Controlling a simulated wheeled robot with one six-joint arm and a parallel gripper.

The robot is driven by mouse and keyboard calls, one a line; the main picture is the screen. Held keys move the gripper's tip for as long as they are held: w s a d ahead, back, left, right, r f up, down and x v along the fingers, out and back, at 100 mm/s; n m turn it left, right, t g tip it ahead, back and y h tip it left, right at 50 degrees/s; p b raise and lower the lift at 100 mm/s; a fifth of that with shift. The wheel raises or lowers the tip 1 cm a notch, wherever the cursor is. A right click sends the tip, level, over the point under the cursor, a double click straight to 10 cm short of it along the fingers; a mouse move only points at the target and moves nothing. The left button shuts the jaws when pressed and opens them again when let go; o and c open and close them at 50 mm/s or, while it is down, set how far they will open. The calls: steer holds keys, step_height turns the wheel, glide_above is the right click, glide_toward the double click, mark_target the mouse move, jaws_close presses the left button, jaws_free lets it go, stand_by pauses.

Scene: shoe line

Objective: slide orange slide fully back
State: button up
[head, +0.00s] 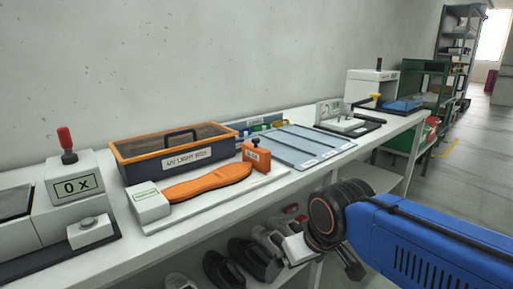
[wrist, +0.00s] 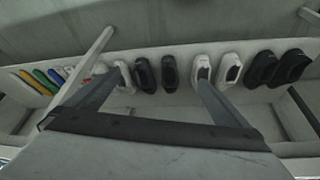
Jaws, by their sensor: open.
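The orange slide (head: 256,157) is a small upright block with a pale label, at the right end of a white board (head: 215,200) on the bench. An orange sole (head: 207,183) lies flat on that board, between the slide and a white labelled block (head: 149,202) at the left end. The sole's tip is close to the slide; I cannot tell whether they touch. My gripper (head: 318,262) is off the bench's front edge, low and to the right of the board, apart from the slide. In the wrist view my gripper (wrist: 148,85) is open and empty, facing the shoe shelf.
A UV light box (head: 172,150) with an orange rim stands behind the board. A grey-blue panel (head: 300,146) lies to its right. Several shoes (wrist: 168,73) stand on the shelf under the bench.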

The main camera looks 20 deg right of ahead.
stand_by(0.4)
steer(key=c, duration=0.5)
steer(key=w+r, duration=0.1)
steer(key=r, duration=0.1)
steer(key=shift+w+r, duration=0.35)
steer(key=shift+r, duration=0.05)
steer(key=c, duration=1)
steer(key=w+r, duration=0.4)
steer(key=r, duration=0.2)
steer(key=w+r+m+g, duration=0.1)
steer(key=w+r, duration=0.3)
steer(key=r, duration=0.2)
steer(key=w+r+m, duration=0.1)
steer(key=w+r, duration=0.2)
steer(key=r, duration=0.3)
steer(key=shift+w+d+g, duration=0.4)
steer(key=shift+c, duration=0.2)
step_height(320, 180, up, 19)
steer(key=m+g, duration=0.3)
steer(key=m, duration=0.1)
glide_above(256, 139)
step_height(256, 139, down, 17)
steer(key=shift+w, duration=0.15)
steer(key=shift+d, duration=0.1)
jaws_close()
